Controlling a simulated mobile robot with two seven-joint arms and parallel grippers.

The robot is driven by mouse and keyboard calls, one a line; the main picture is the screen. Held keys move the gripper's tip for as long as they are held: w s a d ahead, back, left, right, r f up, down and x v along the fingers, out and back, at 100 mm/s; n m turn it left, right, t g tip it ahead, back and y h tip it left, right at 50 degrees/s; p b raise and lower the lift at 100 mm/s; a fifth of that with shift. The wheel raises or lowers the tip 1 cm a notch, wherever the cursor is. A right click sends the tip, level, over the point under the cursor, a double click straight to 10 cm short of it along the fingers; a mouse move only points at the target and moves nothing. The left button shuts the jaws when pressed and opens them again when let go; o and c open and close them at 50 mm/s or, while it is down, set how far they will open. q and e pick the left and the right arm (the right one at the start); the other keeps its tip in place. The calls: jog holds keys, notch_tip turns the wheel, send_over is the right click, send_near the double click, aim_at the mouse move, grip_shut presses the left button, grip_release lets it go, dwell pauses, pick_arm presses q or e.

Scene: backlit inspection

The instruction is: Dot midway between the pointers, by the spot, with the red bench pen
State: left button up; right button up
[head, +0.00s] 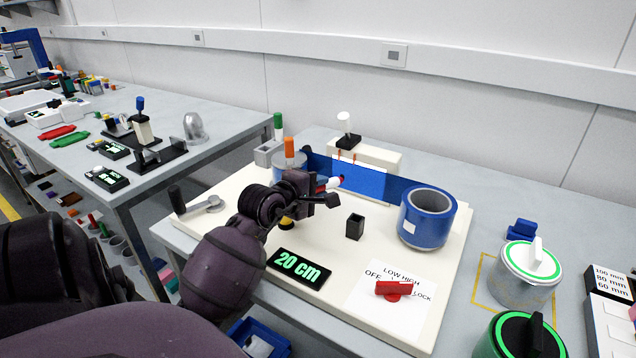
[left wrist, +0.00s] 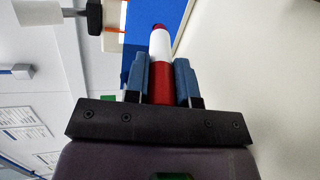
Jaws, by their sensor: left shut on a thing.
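My left gripper (head: 318,192) is shut on the red bench pen (head: 331,184), which has a red body, a white front part and a red tip. In the left wrist view the pen (left wrist: 160,55) lies between the fingers (left wrist: 161,82), tip pointing at the blue strip (head: 365,182). The tip is at or very near the strip; I cannot tell if it touches. The spot is not clearly visible. My right gripper is out of view.
The strip runs to a blue roll (head: 427,218) at right. Lidded cans (head: 524,275) stand at right.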

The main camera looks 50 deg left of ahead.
pick_arm(q)
jog(key=shift+w+a, duration=0.15)
jog(key=shift+w, duration=0.35)
dwell(0.7)
dwell(0.3)
jog(key=shift+s, duration=0.1)
jog(key=shift+s, duration=0.5)
jog(key=shift+s+d, duration=0.35)
jog(key=shift+s, duration=0.45)
jog(key=shift+s+d, duration=0.3)
jog(key=shift+s, duration=0.45)
jog(key=shift+s+d, duration=0.2)
jog(key=shift+s, duration=0.4)
jog(key=shift+s+d, duration=0.15)
jog(key=shift+s, duration=0.45)
jog(key=shift+r, duration=0.1)
